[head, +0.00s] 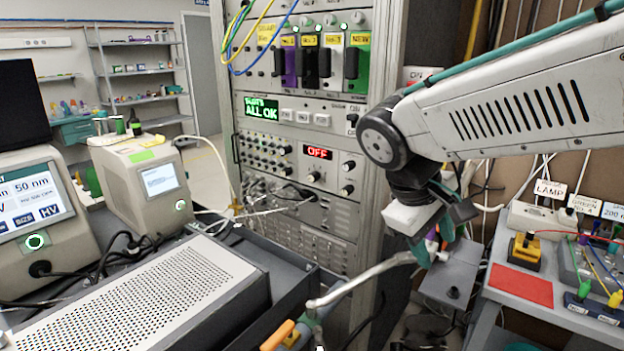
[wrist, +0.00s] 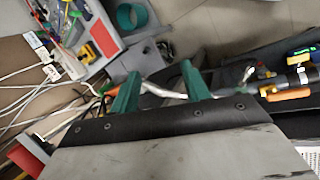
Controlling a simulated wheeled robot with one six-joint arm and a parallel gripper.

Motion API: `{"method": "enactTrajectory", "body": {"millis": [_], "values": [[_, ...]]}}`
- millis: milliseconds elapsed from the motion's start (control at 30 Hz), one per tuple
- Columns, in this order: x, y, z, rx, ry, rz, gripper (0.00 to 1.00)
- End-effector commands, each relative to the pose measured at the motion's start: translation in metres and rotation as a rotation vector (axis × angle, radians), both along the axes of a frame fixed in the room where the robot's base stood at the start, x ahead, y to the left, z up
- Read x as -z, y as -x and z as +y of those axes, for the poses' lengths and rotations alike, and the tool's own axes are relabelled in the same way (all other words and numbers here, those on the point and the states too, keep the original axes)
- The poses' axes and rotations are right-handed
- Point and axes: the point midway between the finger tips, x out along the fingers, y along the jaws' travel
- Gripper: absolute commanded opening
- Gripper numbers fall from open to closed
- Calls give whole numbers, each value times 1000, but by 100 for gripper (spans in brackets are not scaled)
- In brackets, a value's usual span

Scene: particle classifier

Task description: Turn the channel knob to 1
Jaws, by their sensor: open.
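The instrument rack (head: 385,130) stands in the middle of the head view. One of its panels has a red display (head: 319,154) reading "OFF", with a knob (head: 314,177) just below it and more knobs (head: 348,178) at its right side. The lettering beside the knobs is too small to read, so I cannot tell which is the channel knob. My gripper (head: 434,243) is right of the rack and lower than these knobs, pointing down, apart from them. In the wrist view its two teal fingers (wrist: 160,84) are spread with a gap between them. No rack knob shows clearly there.
A green display (head: 262,109) reading "ALL OK" sits higher on the rack. A perforated grey box (head: 170,300) and two instruments with screens fill the left. A bench with a red pad (head: 520,285) stands right. A pale bent tube (head: 360,278) passes near my gripper.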

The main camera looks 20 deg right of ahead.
Motion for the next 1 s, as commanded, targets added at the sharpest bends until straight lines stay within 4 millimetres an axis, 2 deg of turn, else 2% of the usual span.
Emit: {"method": "enactTrajectory", "body": {"millis": [33, 133, 267, 367, 500, 600, 700, 800, 900, 1000], "values": [[-1, -24, -3, -57, 85, 41, 47], [-4, -72, -8, -171, 260, 95, 47], [-5, -140, -1, -328, 488, 148, 47], [0, -195, 16, -456, 661, 173, 47], [15, -266, 56, -633, 890, 183, 47], [29, -305, 88, -742, 1024, 176, 47], [42, -332, 116, -825, 1124, 162, 47], [51, -347, 135, -877, 1186, 149, 47], [56, -356, 143, -903, 1216, 142, 47], [56, -363, 137, -907, 1223, 139, 47]]}}
